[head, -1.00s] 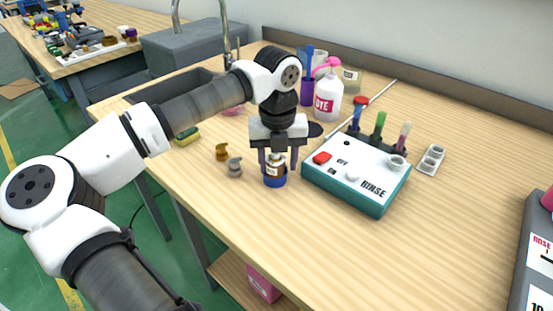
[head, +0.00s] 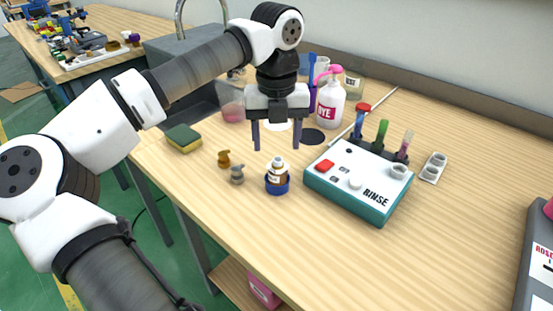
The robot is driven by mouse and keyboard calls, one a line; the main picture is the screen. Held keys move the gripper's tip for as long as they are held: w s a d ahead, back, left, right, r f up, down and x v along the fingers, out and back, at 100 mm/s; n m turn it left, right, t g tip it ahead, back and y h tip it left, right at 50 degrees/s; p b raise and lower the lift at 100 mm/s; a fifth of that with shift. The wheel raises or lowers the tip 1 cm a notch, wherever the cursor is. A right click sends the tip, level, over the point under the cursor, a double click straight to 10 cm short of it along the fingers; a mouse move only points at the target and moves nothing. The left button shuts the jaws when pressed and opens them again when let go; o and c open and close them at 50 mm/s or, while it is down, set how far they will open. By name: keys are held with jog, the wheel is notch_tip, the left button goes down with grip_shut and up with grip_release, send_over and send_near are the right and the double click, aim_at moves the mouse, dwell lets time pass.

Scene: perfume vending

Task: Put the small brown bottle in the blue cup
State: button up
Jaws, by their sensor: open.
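The small brown bottle (head: 277,172) has a white cap and a pale label. My gripper (head: 282,148) is open and empty. Its two fingers point down, above and behind the bottle in the picture, apart from it.
The teal-and-white rinse box (head: 358,182) with tubes stands right of the cup. Small brown (head: 224,159) and grey (head: 237,174) pieces lie to its left, with a sponge (head: 184,138) farther left. A dye bottle (head: 330,100) stands behind.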

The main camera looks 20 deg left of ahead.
aim_at(277, 160)
jog(key=shift+d+r, duration=0.1)
jog(key=shift+r, duration=1.9)
